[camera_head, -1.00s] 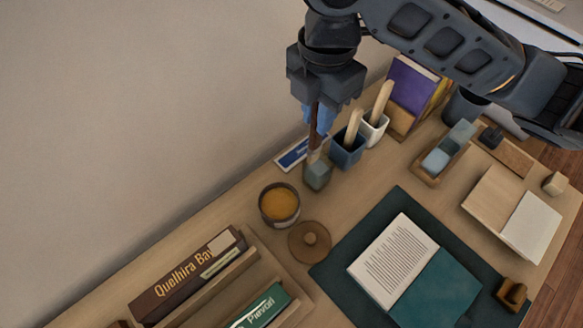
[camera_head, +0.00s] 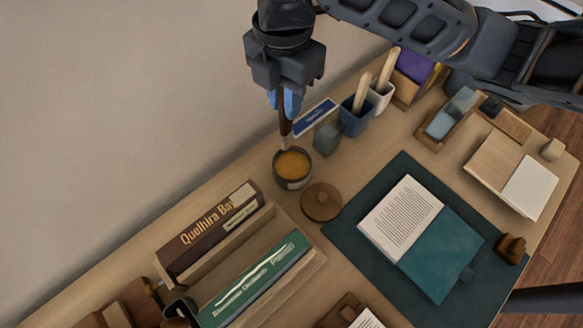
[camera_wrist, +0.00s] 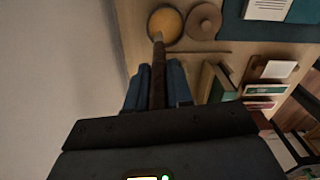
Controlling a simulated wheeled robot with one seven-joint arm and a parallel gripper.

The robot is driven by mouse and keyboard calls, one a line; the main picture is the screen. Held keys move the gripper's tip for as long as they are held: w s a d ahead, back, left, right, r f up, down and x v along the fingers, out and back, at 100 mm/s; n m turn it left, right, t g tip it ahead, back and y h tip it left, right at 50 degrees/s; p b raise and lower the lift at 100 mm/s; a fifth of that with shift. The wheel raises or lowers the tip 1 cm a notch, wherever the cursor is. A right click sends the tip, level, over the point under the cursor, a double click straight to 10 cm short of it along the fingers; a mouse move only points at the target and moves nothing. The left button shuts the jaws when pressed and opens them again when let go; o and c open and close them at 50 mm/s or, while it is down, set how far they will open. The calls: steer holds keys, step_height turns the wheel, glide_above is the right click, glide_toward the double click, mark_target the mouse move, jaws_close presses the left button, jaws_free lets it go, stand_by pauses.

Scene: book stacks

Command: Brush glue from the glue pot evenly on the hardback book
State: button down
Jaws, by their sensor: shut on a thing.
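My gripper (camera_head: 286,104) points down with its blue fingers shut on a dark-handled brush (camera_head: 284,126). The brush hangs nearly upright, its pale tip at the back rim of the glue pot (camera_head: 292,180); I cannot tell whether it touches the glue. The pot is open and holds amber glue. The hardback book (camera_head: 440,262) lies open on a dark teal mat, printed page left, teal cover right. In the wrist view, the brush (camera_wrist: 157,82) extends between the fingers (camera_wrist: 158,90) toward the glue pot (camera_wrist: 166,23).
A round wooden lid (camera_head: 321,203) lies beside the pot. A grey-blue block-like holder (camera_head: 327,138) and a blue cup (camera_head: 355,118) with a stick stand behind. A wooden rack (camera_head: 290,275) with books fills the front left. The wall is close behind the pot.

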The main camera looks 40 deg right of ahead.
steer(key=shift+f, duration=0.2)
stand_by(0.5)
steer(key=f+b, duration=0.2)
steer(key=s+f+b, duration=0.1)
steer(key=f+b, duration=0.2)
steer(key=shift+s+d+f, duration=0.15)
steer(key=shift+f, duration=0.1)
steer(key=shift+f+b, duration=0.6)
steer(key=shift+b, duration=0.05)
stand_by(2.1)
step_height(320, 180, up, 7)
steer(key=p, duration=0.6)
glide_above(287, 132)
steer(key=shift+s+d+r, duration=0.1)
steer(key=shift+s+d, duration=0.1)
steer(key=shift+d, duration=0.25)
step_height(287, 132, down, 7)
steer(key=b, duration=0.6)
stand_by(0.6)
